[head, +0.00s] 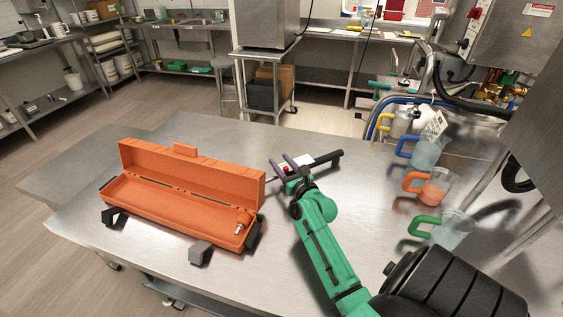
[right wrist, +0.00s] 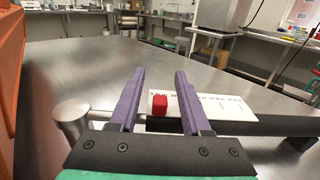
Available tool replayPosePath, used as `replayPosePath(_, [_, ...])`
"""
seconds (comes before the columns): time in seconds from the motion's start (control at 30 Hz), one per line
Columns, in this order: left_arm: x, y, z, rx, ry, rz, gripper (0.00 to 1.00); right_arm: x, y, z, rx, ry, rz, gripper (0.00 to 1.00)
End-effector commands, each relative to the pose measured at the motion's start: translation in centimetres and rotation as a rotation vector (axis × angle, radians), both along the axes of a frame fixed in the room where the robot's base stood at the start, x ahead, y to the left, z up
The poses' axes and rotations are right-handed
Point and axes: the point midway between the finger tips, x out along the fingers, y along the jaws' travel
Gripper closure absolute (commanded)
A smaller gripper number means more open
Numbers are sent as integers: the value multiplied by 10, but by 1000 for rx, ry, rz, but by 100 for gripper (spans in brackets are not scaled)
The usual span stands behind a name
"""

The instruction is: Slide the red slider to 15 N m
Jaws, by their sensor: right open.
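A torque wrench lies on the steel table, its black handle (head: 330,158) to the right in the head view. In the right wrist view its round metal head (right wrist: 72,114) is at the left and its black handle (right wrist: 282,127) at the right. A white scale plate (right wrist: 218,107) runs along it; its figures are too small to read. The red slider (right wrist: 160,106) sits at the plate's left end and also shows in the head view (head: 285,169). My right gripper (right wrist: 160,74) has purple fingers, open, with the slider seen between them; contact cannot be told. My left gripper is out of view.
An open orange case (head: 150,204) stands left of the wrench. Several measuring jugs, one with an orange handle (head: 431,187), stand along the table's right side. The steel table (head: 240,135) is bare behind the case and the wrench.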

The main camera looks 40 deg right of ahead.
Motion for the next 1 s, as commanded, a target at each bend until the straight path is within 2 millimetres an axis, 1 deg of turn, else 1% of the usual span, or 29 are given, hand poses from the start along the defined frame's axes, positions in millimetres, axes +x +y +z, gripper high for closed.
replayPosePath(0.1, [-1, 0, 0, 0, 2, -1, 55, 0, 0, 0, 0, 0, 0, 52])
replayPosePath(0.13, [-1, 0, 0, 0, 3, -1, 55, 0, 0, 0, 0, 0, 0, 56])
replayPosePath(0.17, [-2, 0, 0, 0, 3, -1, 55, 0, 0, 0, 0, 0, 0, 68])
replayPosePath(0.2, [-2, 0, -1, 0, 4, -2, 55, 0, 0, 0, 0, 0, 0, 83])
replayPosePath(0.23, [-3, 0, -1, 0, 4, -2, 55, 0, 0, 0, 0, 0, 0, 95])
replayPosePath(0.27, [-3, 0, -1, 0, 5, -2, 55, -1, 0, 0, 0, 0, 0, 100])
replayPosePath(1.0, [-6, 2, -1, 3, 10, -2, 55, -1, 0, 0, 0, -1, 0, 100])
